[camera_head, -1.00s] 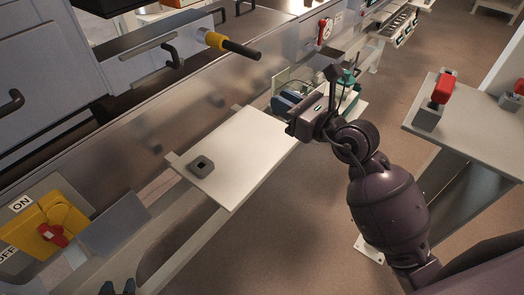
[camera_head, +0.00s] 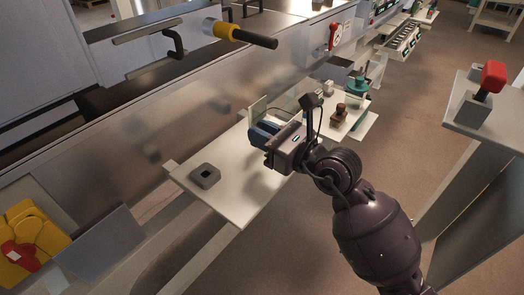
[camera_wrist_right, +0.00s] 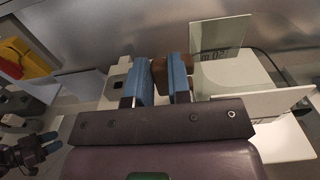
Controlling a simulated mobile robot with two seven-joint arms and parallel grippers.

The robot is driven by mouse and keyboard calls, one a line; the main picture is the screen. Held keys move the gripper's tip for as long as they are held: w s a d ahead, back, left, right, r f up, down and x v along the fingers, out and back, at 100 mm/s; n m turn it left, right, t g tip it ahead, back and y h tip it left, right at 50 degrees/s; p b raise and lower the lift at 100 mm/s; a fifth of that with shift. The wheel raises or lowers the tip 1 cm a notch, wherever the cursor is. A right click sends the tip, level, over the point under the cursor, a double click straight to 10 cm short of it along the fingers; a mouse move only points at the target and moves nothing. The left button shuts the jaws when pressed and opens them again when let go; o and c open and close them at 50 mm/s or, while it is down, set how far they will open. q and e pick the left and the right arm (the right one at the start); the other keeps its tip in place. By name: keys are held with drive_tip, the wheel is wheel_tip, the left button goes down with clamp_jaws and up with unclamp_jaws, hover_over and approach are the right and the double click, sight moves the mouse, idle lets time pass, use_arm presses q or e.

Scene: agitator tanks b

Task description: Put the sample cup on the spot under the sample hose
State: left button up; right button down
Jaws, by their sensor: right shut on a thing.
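My right gripper (camera_head: 264,135) is over the far part of the white table, its blue fingers pointing left. In the right wrist view its fingers (camera_wrist_right: 159,80) are shut on a brown thing (camera_wrist_right: 160,72), apparently the sample cup, mostly hidden by the fingers. In the head view the fingers hide it. A grey square block with a dark recess (camera_head: 204,175) sits on the white table, left of the gripper and apart from it. A black hose with a yellow collar (camera_head: 240,34) sticks out above the table. My left gripper (camera_wrist_right: 47,142) shows small in the wrist view; its opening is unclear.
The white table (camera_head: 235,205) is bare in front of the block. A clear upright panel (camera_wrist_right: 222,45) stands close to the right gripper. Brown and green items (camera_head: 338,115) stand behind it. A metal wall (camera_head: 150,125) runs along the back. A yellow-and-red valve (camera_head: 28,240) is at left.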

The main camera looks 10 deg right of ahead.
wheel_tip(320, 180, down, 4)
drive_tip(key=shift+f+b, duration=0.1)
drive_tip(key=shift+b, duration=0.6)
drive_tip(key=shift+f, duration=0.45)
drive_tip(key=c, duration=1.1)
unclamp_jaws()
drive_tip(key=shift+o, duration=0.2)
